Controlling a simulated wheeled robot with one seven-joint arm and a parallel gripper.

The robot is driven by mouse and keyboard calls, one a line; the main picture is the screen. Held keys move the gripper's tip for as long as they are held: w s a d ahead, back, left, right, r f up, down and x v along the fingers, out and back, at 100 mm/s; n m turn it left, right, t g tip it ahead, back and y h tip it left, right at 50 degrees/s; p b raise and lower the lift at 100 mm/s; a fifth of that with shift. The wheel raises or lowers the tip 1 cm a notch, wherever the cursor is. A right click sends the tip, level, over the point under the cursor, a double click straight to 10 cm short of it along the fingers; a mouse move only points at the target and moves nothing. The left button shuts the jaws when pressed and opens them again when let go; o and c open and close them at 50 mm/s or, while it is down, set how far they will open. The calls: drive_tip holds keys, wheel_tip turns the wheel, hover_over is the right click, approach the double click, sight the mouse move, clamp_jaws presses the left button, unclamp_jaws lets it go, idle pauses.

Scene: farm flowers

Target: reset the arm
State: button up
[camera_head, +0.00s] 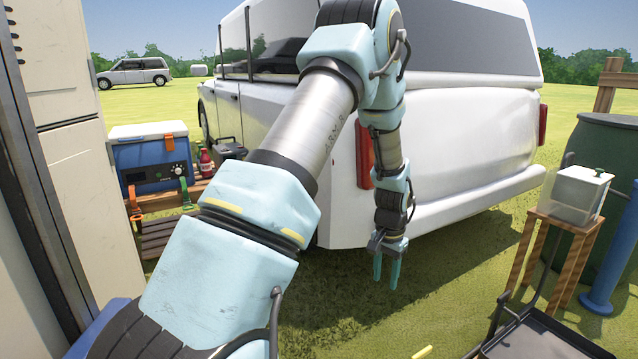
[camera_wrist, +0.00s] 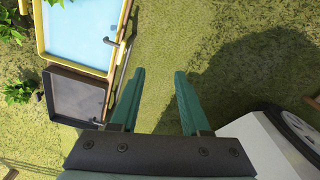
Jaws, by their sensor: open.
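My arm reaches up and forward across the middle of the head view, with its end hanging down behind a white van (camera_head: 455,135). My gripper (camera_head: 386,275) points down over the grass, its two teal fingers apart and nothing between them. In the wrist view the gripper (camera_wrist: 160,85) is also open and empty, with only grass between and below the fingers. The van's corner and a wheel show at the lower right of the wrist view.
A dark tray (camera_head: 545,340) lies at the lower right, near a wooden stool (camera_head: 562,240) with a clear box (camera_head: 577,192). A green barrel (camera_head: 605,150) stands behind. A blue cooler (camera_head: 153,160) and red bottle (camera_head: 206,163) are at left. A yellow-rimmed blue tray (camera_wrist: 85,38) shows below the wrist.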

drive_tip(key=s+a+r+n, duration=0.45)
drive_tip(key=a+r, duration=0.75)
drive_tip(key=a, duration=0.4)
drive_tip(key=s+a+r+n+t, duration=0.1)
drive_tip(key=s+a+r+n, duration=0.25)
drive_tip(key=s+a, duration=0.55)
wheel_tip(320, 180, up, 28)
drive_tip(key=p, duration=2.7)
drive_tip(key=shift+s+d+f, duration=0.15)
drive_tip(key=shift+s+d, duration=0.15)
